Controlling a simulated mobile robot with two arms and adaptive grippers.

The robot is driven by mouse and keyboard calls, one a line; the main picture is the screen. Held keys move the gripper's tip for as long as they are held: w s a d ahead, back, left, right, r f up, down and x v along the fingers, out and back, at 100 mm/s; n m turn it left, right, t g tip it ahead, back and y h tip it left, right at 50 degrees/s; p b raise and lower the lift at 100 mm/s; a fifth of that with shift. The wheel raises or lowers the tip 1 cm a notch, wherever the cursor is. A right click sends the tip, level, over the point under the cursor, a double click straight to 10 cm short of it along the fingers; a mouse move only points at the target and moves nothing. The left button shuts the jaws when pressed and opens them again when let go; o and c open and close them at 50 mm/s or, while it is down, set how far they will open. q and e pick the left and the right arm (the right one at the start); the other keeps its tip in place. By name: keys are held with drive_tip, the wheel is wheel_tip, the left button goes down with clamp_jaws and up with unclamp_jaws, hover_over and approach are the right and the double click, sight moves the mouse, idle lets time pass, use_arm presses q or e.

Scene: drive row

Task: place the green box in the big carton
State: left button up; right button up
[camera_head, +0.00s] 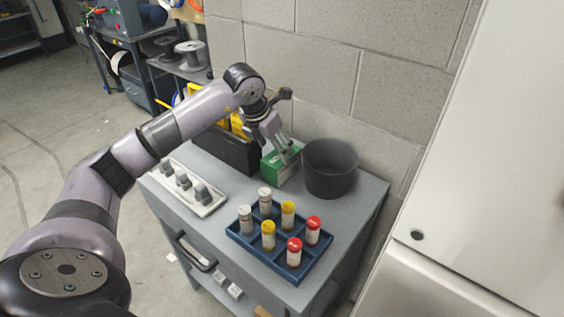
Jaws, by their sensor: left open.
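The green box (277,170) stands on the grey cabinet top, between a black bin and a dark grey pot. My left gripper (287,152) is open, with its fingers pointing down at the top of the green box. I cannot tell whether the fingers touch it, and they hide part of its top. No big carton shows in this view. My right gripper is not in view.
On the cabinet top (218,232) are a blue tray (283,262) with several capped bottles, a white tray (207,206) with grey parts, the dark pot (331,172) and the black bin (236,154). A block wall (310,75) stands behind. A white cabinet (490,180) fills the right.

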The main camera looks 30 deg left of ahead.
use_arm(q)
drive_tip(key=x, duration=0.2)
drive_tip(key=shift+w+f, duration=0.15)
drive_tip(key=shift+f, duration=0.05)
drive_tip(key=p+x, duration=0.2)
drive_tip(key=x, duration=0.2)
drive_tip(key=shift+w, duration=0.25)
drive_tip(key=shift+w+f, duration=0.2)
drive_tip(key=shift+f, duration=0.25)
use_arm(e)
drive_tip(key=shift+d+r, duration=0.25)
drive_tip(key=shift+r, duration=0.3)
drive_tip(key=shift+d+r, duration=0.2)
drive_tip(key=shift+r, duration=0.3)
use_arm(q)
drive_tip(key=shift+f+b, duration=0.2)
drive_tip(key=shift+b, duration=0.1)
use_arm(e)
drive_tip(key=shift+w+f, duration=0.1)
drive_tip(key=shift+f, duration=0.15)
use_arm(q)
drive_tip(key=shift+c, duration=0.2)
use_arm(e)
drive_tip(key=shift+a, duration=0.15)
